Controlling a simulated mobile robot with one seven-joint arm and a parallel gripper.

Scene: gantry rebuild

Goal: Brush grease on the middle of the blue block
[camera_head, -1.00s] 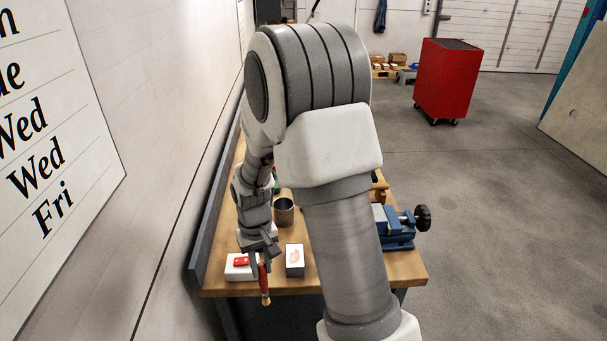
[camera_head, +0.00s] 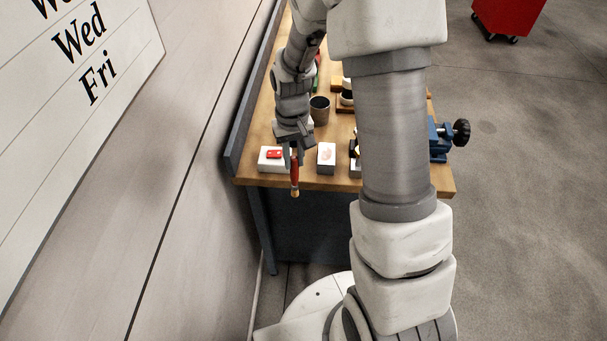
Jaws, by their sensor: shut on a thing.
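My gripper (camera_head: 293,150) is shut on a brush (camera_head: 295,176) with a red handle. The brush points down, its bristle end lowest, and shows in front of the table's near edge. I cannot make out a block that is clearly blue. A white-topped block (camera_head: 326,154) with a pinkish patch on top stands just right of the brush.
The wooden table (camera_head: 262,124) carries a dark cup (camera_head: 320,113) behind the blocks and a blue vise (camera_head: 439,150) at the right edge. A wall stands close along the left side. A red cabinet (camera_head: 508,14) stands far off on open floor at the right.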

